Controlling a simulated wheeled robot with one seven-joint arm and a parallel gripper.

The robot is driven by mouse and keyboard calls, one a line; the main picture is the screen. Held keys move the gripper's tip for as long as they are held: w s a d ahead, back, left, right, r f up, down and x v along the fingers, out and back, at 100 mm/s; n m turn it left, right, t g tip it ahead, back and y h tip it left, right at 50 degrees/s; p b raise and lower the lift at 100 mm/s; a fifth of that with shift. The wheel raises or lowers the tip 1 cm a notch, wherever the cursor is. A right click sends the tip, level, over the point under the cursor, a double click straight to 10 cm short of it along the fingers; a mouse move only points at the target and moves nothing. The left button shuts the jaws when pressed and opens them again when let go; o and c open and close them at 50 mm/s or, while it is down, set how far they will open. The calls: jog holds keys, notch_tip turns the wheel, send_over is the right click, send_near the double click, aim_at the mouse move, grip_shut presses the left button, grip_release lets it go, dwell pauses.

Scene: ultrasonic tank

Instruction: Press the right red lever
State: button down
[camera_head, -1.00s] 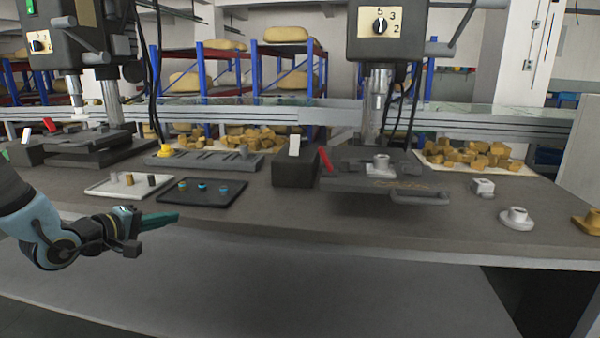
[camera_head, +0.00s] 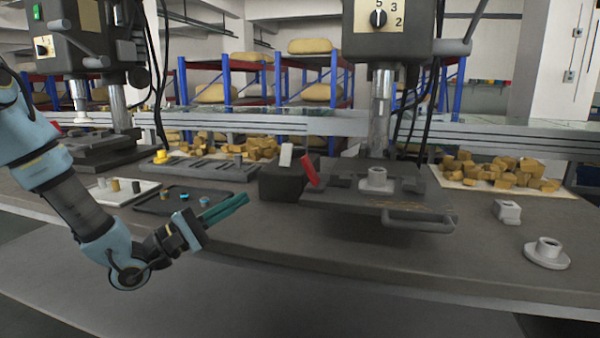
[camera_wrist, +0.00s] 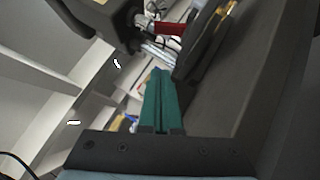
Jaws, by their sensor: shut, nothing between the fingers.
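The right red lever (camera_head: 309,171) stands tilted on the left side of the right drill press's dark vise (camera_head: 405,188), beside a black box (camera_head: 285,181) with a white switch. My gripper (camera_head: 243,200) has its teal fingers together and empty. In the wrist view the closed fingers (camera_wrist: 160,78) point toward a red bar (camera_wrist: 170,28), which looks like the lever, near a dark box.
A black tray (camera_head: 221,206) with small parts and a white tray lie left of the box. The right drill press head (camera_head: 386,30) hangs above the vise. Grey flanged parts (camera_head: 546,254) stand at the right. The table front before the lever is clear.

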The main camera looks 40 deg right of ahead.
jog(key=p, duration=0.1)
send_near(310, 170)
jog(key=w+d+r, duration=0.1)
jog(key=w+d, duration=0.4)
jog(key=shift+s+d+r+p, duration=0.1)
jog(key=shift+s+d+r, duration=0.2)
jog(key=shift+s, duration=0.25)
jog(key=shift+s+d+r+p, duration=0.15)
jog(key=shift+s+d+r, duration=0.15)
jog(key=shift+s, duration=0.2)
jog(key=shift+s+d+r+p, duration=0.1)
jog(key=shift+s+d+r, duration=0.15)
jog(key=shift+s, duration=0.3)
jog(key=shift+d+r+m+y+p, duration=0.15)
jog(key=shift+m+y+p, duration=0.2)
jog(key=shift+p, duration=0.25)
